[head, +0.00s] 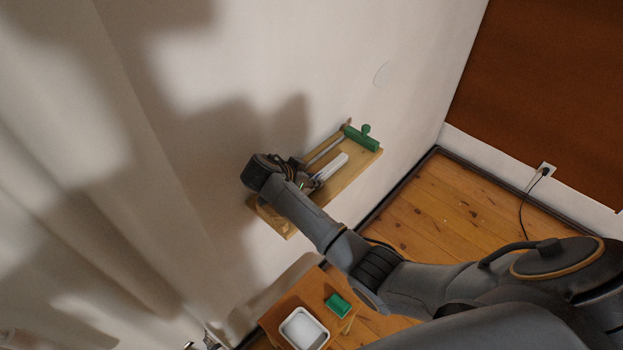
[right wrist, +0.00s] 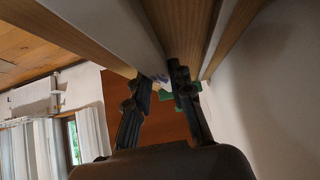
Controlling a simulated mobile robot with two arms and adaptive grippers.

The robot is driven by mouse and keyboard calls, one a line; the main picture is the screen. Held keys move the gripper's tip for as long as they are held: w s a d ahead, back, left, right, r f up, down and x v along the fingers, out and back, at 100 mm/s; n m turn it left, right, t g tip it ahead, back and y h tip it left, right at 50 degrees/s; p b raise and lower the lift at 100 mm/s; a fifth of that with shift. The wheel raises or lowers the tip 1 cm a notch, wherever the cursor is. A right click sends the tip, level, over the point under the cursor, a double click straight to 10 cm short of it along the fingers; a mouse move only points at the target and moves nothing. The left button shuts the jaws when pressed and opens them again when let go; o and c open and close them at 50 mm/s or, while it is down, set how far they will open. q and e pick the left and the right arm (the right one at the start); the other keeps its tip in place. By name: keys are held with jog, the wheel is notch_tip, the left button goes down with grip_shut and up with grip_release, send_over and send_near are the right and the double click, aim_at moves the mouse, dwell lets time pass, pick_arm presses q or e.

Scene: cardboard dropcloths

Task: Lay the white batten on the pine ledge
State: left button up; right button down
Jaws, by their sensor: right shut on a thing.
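The white batten (head: 331,168) is at the pine ledge (head: 350,178) on the wall, lying lengthwise along it in the head view. My right gripper (head: 307,183) is shut on the batten near its left part and hides that end. In the right wrist view the fingers (right wrist: 167,82) close at a pale strip that looks like the batten (right wrist: 128,30), beside wooden strips of the ledge (right wrist: 195,25). I cannot tell whether the batten touches the ledge. My left gripper is not in view.
A green object (head: 362,138) stands at the ledge's right end, with a thin rod (head: 325,149) along the wall side. Below, a small wooden table (head: 285,302) carries a white tray (head: 287,329) and a green block (head: 338,305). A cord (head: 522,210) hangs from a wall socket.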

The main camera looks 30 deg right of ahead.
jog(key=c, duration=1.4)
grip_release()
jog(key=shift+f, duration=0.1)
jog(key=shift+c, duration=0.2)
jog(key=shift+o, duration=1.3)
jog(key=shift+r, duration=0.2)
jog(key=shift+a+r, duration=0.1)
jog(key=shift+a, duration=0.2)
jog(key=b+v, duration=0.3)
jog(key=v, duration=0.7)
jog(key=shift+a+r+b, duration=0.2)
jog(key=shift+b, duration=0.2)
jog(key=shift+s+a+r, duration=0.2)
jog(key=shift+r, duration=0.2)
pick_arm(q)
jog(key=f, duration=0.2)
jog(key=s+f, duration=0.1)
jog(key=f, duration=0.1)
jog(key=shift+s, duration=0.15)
pick_arm(e)
jog(key=shift+s+f, duration=0.1)
